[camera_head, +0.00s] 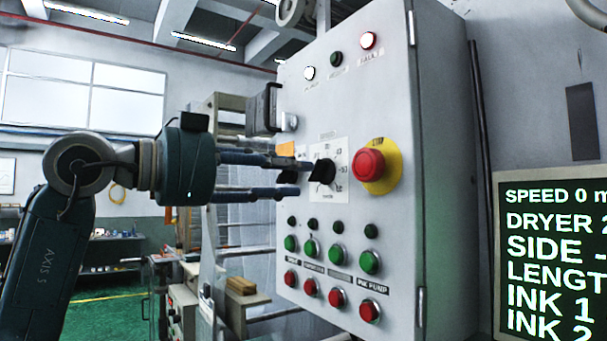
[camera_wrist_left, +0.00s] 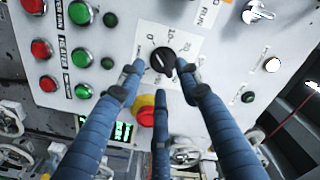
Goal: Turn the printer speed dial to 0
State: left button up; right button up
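The black speed dial (camera_head: 322,172) sits on a white scale plate (camera_head: 341,157) on the grey control panel (camera_head: 350,95). In the left wrist view the dial (camera_wrist_left: 162,60) shows near the top middle, with number marks around it. The small marks are too blurred to read its exact setting. My left gripper (camera_head: 300,177) comes in from the left, its fingertips close to the dial. In the left wrist view its three blue fingers (camera_wrist_left: 163,75) are spread around the dial with visible gaps, so it is open and empty. My right gripper is not in view.
A red emergency stop (camera_head: 369,165) on a yellow disc stands right of the dial. Green buttons (camera_head: 338,252) and red buttons (camera_head: 337,297) fill the panel below. A black handle (camera_head: 265,108) juts out above my gripper. A screen (camera_head: 550,250) at right reads "SPEED 0".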

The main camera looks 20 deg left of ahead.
pick_arm(q)
jog(key=v, duration=0.8)
jog(key=shift+a, duration=0.1)
